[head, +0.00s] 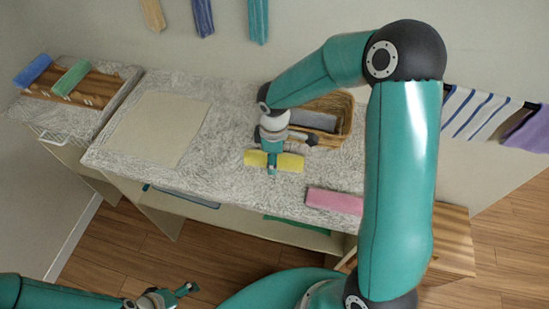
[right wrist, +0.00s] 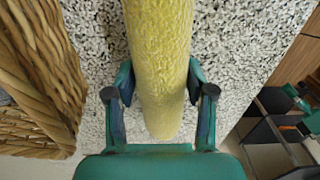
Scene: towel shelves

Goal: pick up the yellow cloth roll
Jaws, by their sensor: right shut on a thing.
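The yellow cloth roll (head: 290,162) lies on the speckled counter (head: 232,128), in front of a wicker basket. In the right wrist view the roll (right wrist: 158,60) runs lengthwise between the fingers. My right gripper (head: 272,165) comes down over the middle of the roll and is shut on it, one finger on each side; the fingers also show in the right wrist view (right wrist: 160,88). Whether the roll is clear of the counter I cannot tell. My left gripper (head: 188,291) is low at the bottom left, over the floor, away from the counter; its finger opening is unclear.
The wicker basket (head: 343,118) with a grey cloth stands just behind the roll. A pink cloth (head: 334,201) lies to the right near the front edge. A flat beige mat (head: 155,128) is on the left. Blue (head: 33,70) and green (head: 70,77) rolls sit on a wooden rack at far left.

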